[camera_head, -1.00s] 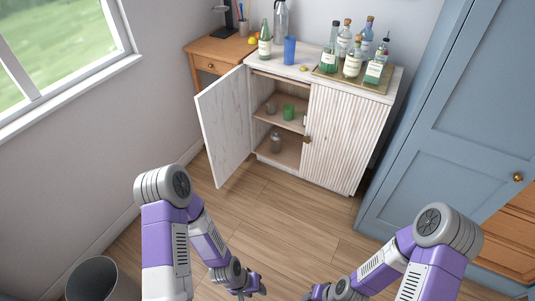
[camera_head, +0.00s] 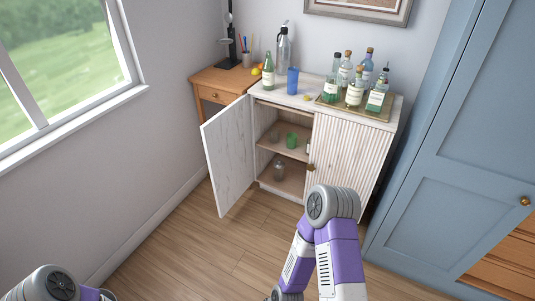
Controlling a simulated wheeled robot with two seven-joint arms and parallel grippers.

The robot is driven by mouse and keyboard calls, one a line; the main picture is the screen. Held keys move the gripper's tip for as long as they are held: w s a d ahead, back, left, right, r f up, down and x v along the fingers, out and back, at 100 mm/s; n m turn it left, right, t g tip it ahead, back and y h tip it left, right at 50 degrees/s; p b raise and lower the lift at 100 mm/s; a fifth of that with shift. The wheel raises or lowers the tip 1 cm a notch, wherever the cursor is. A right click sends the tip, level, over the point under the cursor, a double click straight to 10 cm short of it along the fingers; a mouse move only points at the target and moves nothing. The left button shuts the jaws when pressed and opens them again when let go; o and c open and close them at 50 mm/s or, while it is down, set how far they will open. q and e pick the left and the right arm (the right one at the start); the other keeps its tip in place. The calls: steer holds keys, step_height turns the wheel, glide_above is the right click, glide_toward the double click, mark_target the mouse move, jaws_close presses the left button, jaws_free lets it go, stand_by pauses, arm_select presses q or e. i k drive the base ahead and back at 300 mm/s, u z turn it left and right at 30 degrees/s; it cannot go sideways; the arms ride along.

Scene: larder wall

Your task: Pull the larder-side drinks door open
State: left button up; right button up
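The white drinks cabinet has two doors. Its ribbed right door (camera_head: 347,150), on the side of the blue larder (camera_head: 450,140), is shut. The left door (camera_head: 229,155) stands wide open to the left. My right arm's elbow shows in front of the lower part of the ribbed door and hides some of it. Its forearm runs down to the bottom edge, and its gripper is out of view. Only a bit of my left arm shows at bottom left; its gripper is out of view.
Inside the cabinet are a green cup (camera_head: 291,140) and a glass jar (camera_head: 279,171). On top stand a tray (camera_head: 345,111) with several bottles, a blue cup (camera_head: 293,81) and a green bottle (camera_head: 268,72). A wooden desk (camera_head: 214,84) stands left. The floor (camera_head: 205,255) in front is clear.

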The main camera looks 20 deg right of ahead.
mark_target(343, 153)
steer(key=u, duration=0.1)
steer(key=i, duration=1.85)
steer(key=z, duration=1.5)
steer(key=i, duration=0.9)
steer(key=z, duration=0.85)
